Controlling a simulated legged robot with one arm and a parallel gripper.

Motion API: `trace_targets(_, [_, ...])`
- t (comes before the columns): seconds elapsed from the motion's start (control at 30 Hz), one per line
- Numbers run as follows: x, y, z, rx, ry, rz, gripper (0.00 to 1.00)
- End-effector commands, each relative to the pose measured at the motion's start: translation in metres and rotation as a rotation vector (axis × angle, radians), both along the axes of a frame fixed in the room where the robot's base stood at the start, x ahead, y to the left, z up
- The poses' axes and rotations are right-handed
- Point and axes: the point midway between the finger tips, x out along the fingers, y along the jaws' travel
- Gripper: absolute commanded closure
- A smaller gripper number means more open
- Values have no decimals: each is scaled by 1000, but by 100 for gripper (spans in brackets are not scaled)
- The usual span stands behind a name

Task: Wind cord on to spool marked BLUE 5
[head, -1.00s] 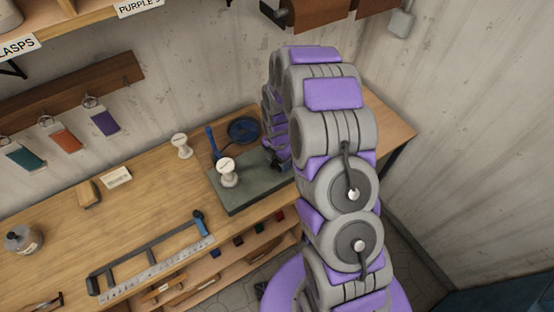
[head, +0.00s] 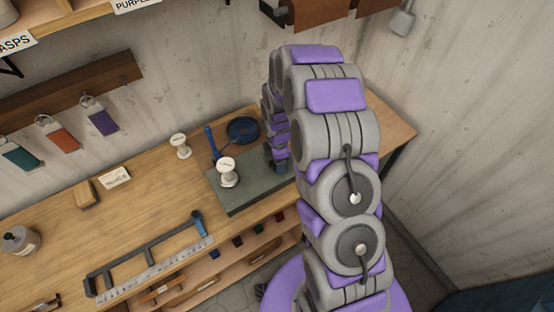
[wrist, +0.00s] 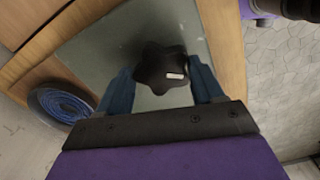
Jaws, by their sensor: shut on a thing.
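A white spool (head: 228,172) stands upright on the grey-green block (head: 232,202); the print on its top is too small to read. A second white spool (head: 181,146) stands on the bench behind it. Blue cord lies coiled in a round dark dish (head: 243,130), also at the left of the wrist view (wrist: 60,105). My gripper (wrist: 160,72) points down over the block, its blue fingers on either side of a black star-shaped knob (wrist: 158,62) with a small pale label. It is shut on this knob. In the head view my arm hides the knob.
A blue-handled tool (head: 210,138) stands at the block's back edge. A dark metal frame (head: 145,255) with a ruled strip lies at the bench front. Colour tags hang on the wall rail.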

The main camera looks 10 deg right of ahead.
Motion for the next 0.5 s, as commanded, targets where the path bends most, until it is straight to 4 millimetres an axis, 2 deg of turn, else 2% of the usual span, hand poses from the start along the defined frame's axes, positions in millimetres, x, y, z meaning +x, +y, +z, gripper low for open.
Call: trace_targets(0.5, [2,0,1,0,-6,-358,64])
